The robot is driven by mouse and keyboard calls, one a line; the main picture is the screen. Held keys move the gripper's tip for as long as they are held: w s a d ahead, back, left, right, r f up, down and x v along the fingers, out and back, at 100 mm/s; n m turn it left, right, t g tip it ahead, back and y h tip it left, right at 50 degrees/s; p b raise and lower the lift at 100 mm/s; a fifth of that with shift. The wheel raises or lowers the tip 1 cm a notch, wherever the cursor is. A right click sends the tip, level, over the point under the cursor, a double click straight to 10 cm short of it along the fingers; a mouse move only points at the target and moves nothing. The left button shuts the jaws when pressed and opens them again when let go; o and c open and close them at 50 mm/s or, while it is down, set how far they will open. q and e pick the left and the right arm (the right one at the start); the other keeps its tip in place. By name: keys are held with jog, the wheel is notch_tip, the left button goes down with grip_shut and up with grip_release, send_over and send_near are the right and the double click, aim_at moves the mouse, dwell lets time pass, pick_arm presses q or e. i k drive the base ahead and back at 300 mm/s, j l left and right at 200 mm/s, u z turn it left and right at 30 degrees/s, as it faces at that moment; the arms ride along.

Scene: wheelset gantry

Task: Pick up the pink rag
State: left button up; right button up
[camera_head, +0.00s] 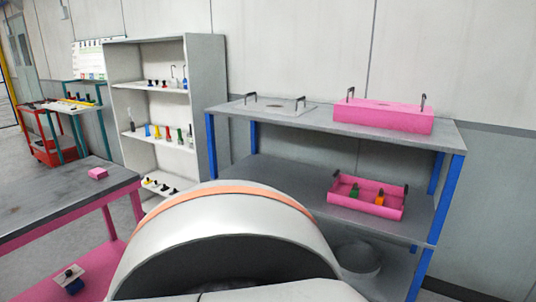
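A small pink folded-looking piece (97,173), which looks like the rag, lies on the grey top of the table (45,205) at the left. It is near the table's back edge, toward the right corner, and nothing is touching it. It is small in the picture, so its cloth texture cannot be made out. Neither of my grippers shows in the head view.
A grey shelf bench with blue legs (447,195) stands at the right. It holds a pink box (385,116) on top and a pink tray (340,190) with bottles below. A white shelf unit (120,80) holds small items. A large white rounded body fills the bottom middle.

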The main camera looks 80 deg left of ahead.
aim_at(98, 173)
jog(key=u, duration=3.8)
jog(key=i+l+u, duration=0.1)
jog(key=i+l, duration=0.25)
jog(key=i, duration=0.2)
jog(key=i+l, duration=0.35)
jog(key=i, duration=0.15)
jog(key=u, duration=0.05)
